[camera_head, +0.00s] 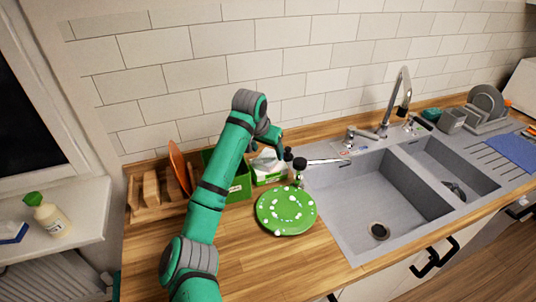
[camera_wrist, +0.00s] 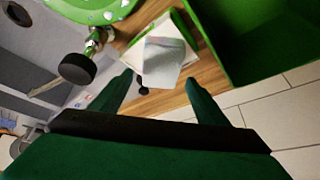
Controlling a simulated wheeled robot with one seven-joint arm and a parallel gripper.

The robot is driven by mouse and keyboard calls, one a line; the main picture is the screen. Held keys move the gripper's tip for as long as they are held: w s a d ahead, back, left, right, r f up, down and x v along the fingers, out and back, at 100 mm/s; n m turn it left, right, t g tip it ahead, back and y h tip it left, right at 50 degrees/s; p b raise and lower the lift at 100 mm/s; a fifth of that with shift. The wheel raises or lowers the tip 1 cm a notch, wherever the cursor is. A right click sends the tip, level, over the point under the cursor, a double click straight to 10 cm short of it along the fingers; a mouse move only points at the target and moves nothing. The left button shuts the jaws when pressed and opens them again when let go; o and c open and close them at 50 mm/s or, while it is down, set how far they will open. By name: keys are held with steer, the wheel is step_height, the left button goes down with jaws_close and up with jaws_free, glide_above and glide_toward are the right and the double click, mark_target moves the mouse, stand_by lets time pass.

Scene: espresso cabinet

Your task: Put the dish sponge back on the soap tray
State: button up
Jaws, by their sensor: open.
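My gripper (camera_head: 271,136) is open at the back of the counter, beside the wall. In the wrist view its two fingers (camera_wrist: 160,78) are spread, with nothing held between them. Beyond the fingertips is a white and green box or packet (camera_wrist: 186,45) with a pale grey-white piece (camera_wrist: 163,58) on top; it also shows below the gripper in the head view (camera_head: 268,178). I cannot tell whether this is the sponge or tissue. A small blue and white block (camera_head: 12,232), possibly a sponge, lies on the left sill. I cannot make out the soap tray for certain.
A green bin (camera_head: 238,188) stands left of the packet. A green plate (camera_head: 286,212) with white spots lies in front. A double sink (camera_head: 375,190) and faucet (camera_head: 400,95) are right. A soap bottle (camera_head: 50,218) stands on the sill.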

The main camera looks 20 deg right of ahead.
steer(key=v, duration=0.8)
steer(key=shift+r, duration=0.2)
